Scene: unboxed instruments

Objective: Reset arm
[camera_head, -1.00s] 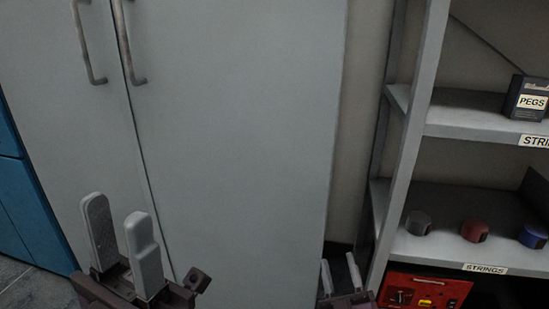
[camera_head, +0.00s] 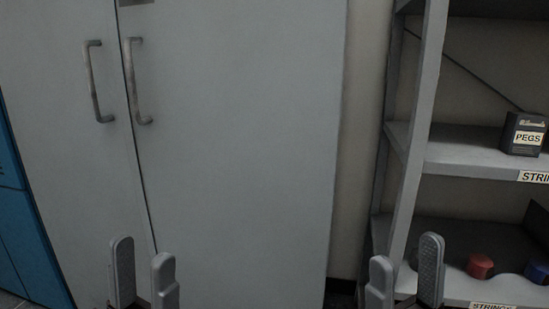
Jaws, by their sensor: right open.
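My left gripper (camera_head: 143,273) is at the lower left, in front of the grey cabinet (camera_head: 240,140). Its two grey fingers stand apart with nothing between them. My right gripper (camera_head: 405,271) is at the lower right, in front of the shelf unit's post. Its two fingers are also apart and empty. Both wrists are cut off by the bottom edge of the view.
The cabinet doors are shut, with two metal handles (camera_head: 97,82). A blue cabinet (camera_head: 28,225) stands at far left.

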